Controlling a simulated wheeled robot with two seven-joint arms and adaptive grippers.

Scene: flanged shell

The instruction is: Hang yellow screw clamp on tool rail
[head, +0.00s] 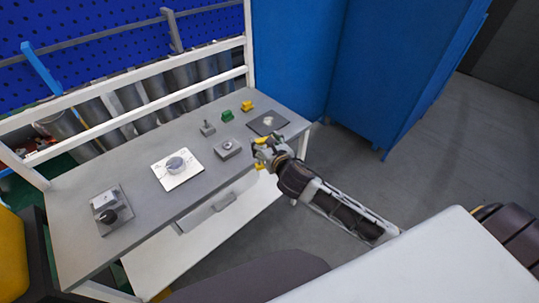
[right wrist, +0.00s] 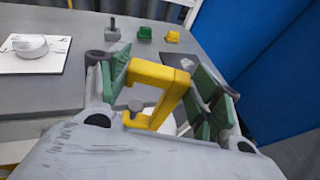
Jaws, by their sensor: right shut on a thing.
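The yellow screw clamp (right wrist: 150,72) is C-shaped, with a grey screw and round knob. My right gripper (right wrist: 165,88) is shut on it, the clamp sitting between the green finger pads. In the head view the right gripper (head: 268,152) is at the right front edge of the workbench, with yellow parts of the clamp (head: 262,140) showing at the fingers. A grey horizontal rail (head: 95,40) runs across the blue pegboard behind the bench; I cannot tell for sure that it is the tool rail. My left gripper is not in view.
The grey workbench (head: 135,172) carries a white plate with a round part (head: 178,168), a grey block (head: 228,149), green (head: 227,115) and yellow (head: 247,106) pieces and a dark pad (head: 267,122). White frame bars cross its back. A blue cabinet (head: 380,70) stands right.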

